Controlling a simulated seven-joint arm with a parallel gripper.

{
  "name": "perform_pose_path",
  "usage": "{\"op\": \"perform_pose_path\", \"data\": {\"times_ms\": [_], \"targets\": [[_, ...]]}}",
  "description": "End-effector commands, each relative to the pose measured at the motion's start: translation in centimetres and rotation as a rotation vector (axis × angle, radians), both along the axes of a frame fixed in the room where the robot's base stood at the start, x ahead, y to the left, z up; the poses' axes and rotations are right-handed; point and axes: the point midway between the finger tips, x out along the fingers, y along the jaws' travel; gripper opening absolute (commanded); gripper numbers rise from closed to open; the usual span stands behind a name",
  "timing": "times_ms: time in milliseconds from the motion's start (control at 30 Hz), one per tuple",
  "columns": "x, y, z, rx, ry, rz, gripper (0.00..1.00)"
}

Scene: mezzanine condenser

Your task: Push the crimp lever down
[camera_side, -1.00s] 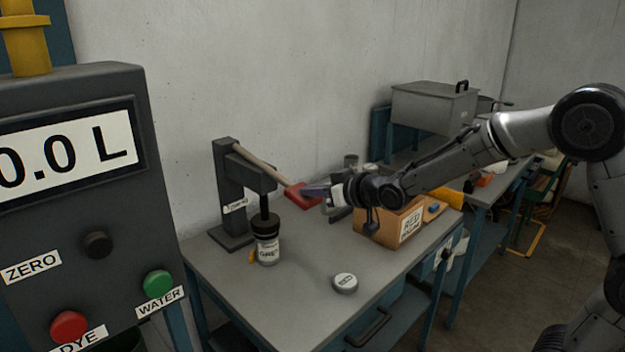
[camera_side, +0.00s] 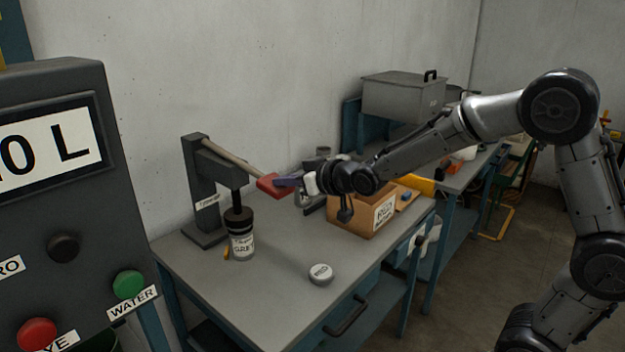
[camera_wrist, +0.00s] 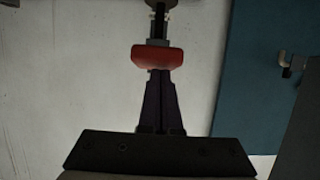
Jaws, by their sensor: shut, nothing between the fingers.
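The crimp lever (camera_side: 235,157) is a tan rod on a dark grey press (camera_side: 203,195). It slopes down to the right and ends in a red handle (camera_side: 268,186). My gripper (camera_side: 282,181) is shut and empty, its dark fingers at the red handle's right end. In the wrist view the closed fingertips (camera_wrist: 161,74) meet or overlap the lower edge of the red handle (camera_wrist: 157,57); I cannot tell whether they press on it. A labelled jar (camera_side: 241,245) with a dark top stands upright under the press ram.
A round grey lid (camera_side: 321,274) lies on the grey bench (camera_side: 280,305). A labelled wooden box (camera_side: 350,215) stands behind, under my wrist. A control panel (camera_side: 60,200) with buttons fills the left foreground. The bench's front middle is clear.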

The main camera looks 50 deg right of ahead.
Motion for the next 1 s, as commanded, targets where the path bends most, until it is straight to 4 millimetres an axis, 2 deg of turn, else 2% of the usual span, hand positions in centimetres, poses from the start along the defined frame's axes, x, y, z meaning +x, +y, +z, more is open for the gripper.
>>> {"op": "perform_pose_path", "data": {"times_ms": [100, 400, 600, 800, 1000], "targets": [[-0.3, 0.0, 2.8, -0.002, -0.022, 0.001, 0.00], [-6.5, 0.0, 3.2, -0.002, -0.024, 0.001, 0.00], [-9.1, 0.0, 3.6, -0.002, -0.028, 0.001, 0.00], [-10.1, 0.0, 3.7, -0.001, -0.029, 0.000, 0.00], [-10.2, 0.0, 3.7, -0.001, -0.029, 0.000, 0.00]]}}
